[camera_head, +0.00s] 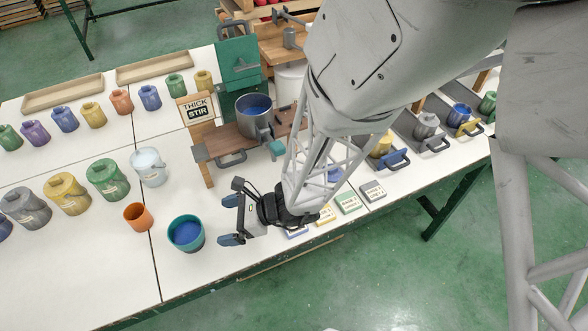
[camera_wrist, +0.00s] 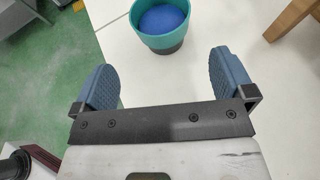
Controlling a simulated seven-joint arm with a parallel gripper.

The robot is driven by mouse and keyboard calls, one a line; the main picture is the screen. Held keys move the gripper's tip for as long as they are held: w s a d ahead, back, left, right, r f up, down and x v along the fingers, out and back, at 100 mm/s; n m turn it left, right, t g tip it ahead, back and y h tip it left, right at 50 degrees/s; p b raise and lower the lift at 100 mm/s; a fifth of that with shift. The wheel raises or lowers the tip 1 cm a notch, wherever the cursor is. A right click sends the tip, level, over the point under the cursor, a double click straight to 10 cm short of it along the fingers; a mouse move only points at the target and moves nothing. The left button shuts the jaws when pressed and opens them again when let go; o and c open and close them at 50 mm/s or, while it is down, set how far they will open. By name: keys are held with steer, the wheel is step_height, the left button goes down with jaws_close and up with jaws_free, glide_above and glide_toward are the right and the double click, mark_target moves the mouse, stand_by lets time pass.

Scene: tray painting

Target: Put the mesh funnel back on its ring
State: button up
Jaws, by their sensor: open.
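My gripper (camera_head: 230,220) is open and empty, low over the front of the white table. In the wrist view its two blue fingers stand wide apart (camera_wrist: 165,78). A teal round cup (camera_head: 186,233) with a blue inside stands just left of the fingertips. It also shows in the wrist view (camera_wrist: 161,42), beyond and between the fingers, apart from both, with a dark base. I cannot tell whether the blue is paint or mesh. I cannot pick out the mesh funnel or its ring for sure; my arm hides part of the table.
An orange cup (camera_head: 138,217) stands left of the teal cup. A wooden stand (camera_head: 228,139) with a grey pot (camera_head: 254,120) is behind my gripper. Several lidded colored pots stand at left. Small labelled cards (camera_head: 348,204) lie along the front edge.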

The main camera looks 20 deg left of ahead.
steer(key=w+d+r+n+t+h, duration=0.1)
steer(key=w+d+r+n+h, duration=0.2)
steer(key=d+r, duration=0.5)
steer(key=w+d+r+n+h, duration=0.1)
steer(key=w+d+r+n, duration=0.2)
steer(key=d+r+n, duration=0.5)
steer(key=s+d+r+n+t+h, duration=0.1)
steer(key=d+r+t+h, duration=0.2)
steer(key=d, duration=1.2)
steer(key=s+d+r+n+t+h, duration=0.1)
steer(key=d+r+h, duration=0.4)
steer(key=d, duration=1.1)
step_height(320, 180, up, 3)
steer(key=s+t, duration=0.1)
steer(key=t, duration=0.1)
steer(key=shift+d+t+h, duration=0.25)
steer(key=shift+t+h, duration=0.05)
steer(key=shift+t, duration=0.1)
